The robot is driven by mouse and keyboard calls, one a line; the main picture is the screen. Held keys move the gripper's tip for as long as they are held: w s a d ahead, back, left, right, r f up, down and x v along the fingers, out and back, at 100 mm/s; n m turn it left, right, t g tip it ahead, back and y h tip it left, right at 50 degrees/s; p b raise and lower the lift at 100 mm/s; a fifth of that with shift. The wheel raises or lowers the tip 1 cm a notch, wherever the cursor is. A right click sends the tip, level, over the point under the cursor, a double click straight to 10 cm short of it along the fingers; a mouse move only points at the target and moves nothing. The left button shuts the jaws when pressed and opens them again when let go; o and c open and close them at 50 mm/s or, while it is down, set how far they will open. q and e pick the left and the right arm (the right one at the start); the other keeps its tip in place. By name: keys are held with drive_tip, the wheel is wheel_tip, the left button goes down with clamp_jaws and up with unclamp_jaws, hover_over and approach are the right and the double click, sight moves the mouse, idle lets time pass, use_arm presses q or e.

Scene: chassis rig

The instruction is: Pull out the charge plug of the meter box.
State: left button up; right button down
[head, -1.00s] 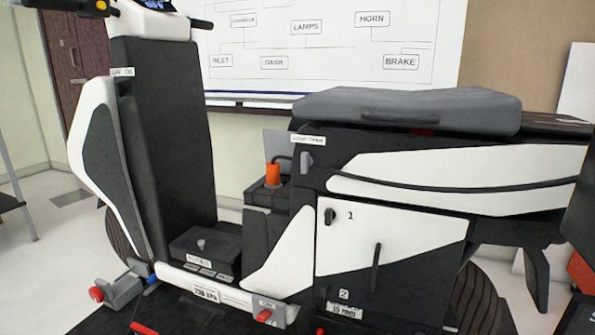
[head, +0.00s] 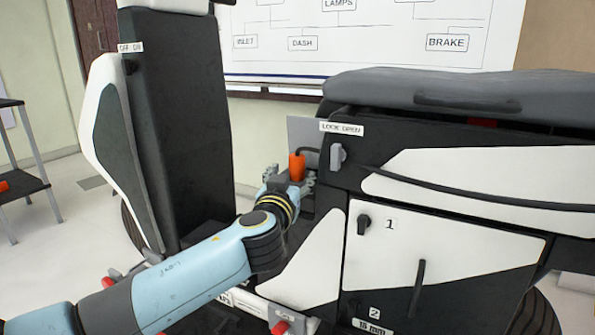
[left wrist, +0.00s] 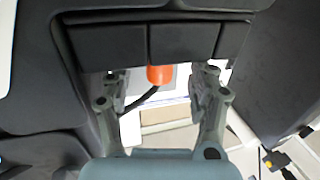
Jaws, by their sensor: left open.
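The orange charge plug (head: 297,166) stands upright at the meter box, behind the footwell and left of the lock lever, with a dark cable at its top. It also shows in the left wrist view (left wrist: 160,75), below a dark panel, with the cable running down to the left. My left gripper (head: 290,178) is open, with one finger on each side of the plug. In the left wrist view both fingers (left wrist: 160,84) stand apart from the plug with gaps. The meter box itself is mostly hidden behind my left gripper and wrist. My right gripper is not in view.
The scooter's grey seat (head: 430,95) and white side panel (head: 440,255) lie to the right. The tall black front column (head: 178,130) stands close on the left. A grey lock lever (head: 337,157) juts out right of the plug. A dark shelf (head: 22,187) stands far left.

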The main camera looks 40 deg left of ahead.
sight(295, 172)
use_arm(q)
drive_tip(key=x, duration=0.5)
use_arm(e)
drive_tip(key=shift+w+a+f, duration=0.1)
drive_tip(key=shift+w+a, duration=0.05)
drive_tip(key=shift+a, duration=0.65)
use_arm(q)
drive_tip(key=c, duration=0.8)
clamp_jaws()
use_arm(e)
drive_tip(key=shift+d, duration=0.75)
